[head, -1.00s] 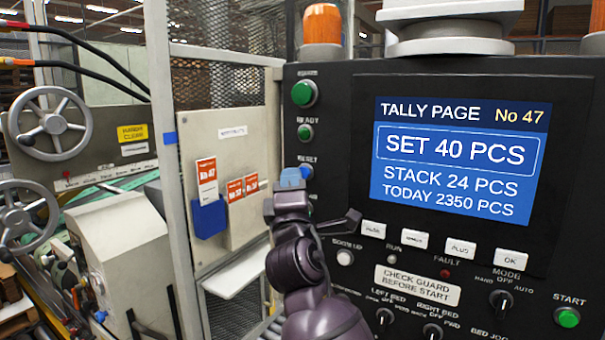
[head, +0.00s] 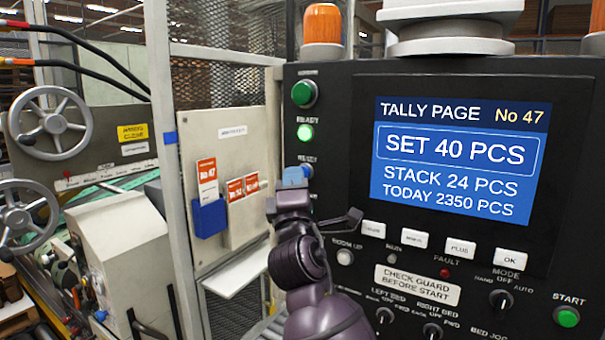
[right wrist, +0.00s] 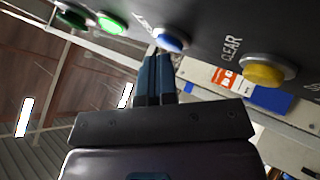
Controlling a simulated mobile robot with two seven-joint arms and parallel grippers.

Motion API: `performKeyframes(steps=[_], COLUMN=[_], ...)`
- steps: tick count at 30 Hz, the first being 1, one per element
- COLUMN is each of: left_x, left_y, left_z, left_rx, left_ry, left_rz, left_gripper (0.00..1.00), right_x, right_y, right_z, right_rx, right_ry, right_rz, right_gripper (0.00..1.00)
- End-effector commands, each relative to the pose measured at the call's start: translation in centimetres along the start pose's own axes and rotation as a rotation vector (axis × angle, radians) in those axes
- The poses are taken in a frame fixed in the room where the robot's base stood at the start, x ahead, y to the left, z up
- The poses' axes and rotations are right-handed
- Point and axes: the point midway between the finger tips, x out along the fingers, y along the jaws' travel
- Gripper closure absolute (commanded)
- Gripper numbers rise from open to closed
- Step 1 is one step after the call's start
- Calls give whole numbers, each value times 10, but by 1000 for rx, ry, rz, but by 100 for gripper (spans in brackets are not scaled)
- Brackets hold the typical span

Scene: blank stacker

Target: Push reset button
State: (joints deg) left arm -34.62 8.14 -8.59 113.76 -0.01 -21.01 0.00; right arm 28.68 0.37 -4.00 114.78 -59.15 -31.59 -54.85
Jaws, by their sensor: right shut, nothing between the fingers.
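The blue reset button (head: 307,171) sits on the left side of the black control panel, under its RESET label. It also shows in the right wrist view (right wrist: 172,40). My right gripper (head: 292,177) is shut and empty, its blue fingertips at the button and covering part of it in the head view. In the right wrist view the closed fingertips (right wrist: 157,58) reach up to the button's edge; I cannot tell whether they press it. The green READY lamp (head: 305,132) above it glows brightly. My left gripper is not in view.
A green button (head: 304,93) is above the READY lamp, and a yellow CLEAR button (right wrist: 265,72) neighbours the reset button. The screen (head: 457,157) reads SET 40 PCS. A mesh guard and a card board (head: 230,150) stand left of the panel.

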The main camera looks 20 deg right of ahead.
Motion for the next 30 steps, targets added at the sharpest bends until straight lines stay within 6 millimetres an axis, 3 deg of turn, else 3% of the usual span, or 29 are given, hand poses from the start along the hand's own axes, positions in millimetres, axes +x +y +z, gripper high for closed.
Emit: performKeyframes(steps=[14,30], left_x=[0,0], left_y=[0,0], left_z=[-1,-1], left_rx=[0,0], left_ry=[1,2], left_rz=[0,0], left_gripper=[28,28], right_x=[1,-11], right_y=[-1,7], right_z=[1,-7], right_rx=[0,1], right_ry=[-1,-1], right_rz=[-1,-1], right_gripper=[100,100])
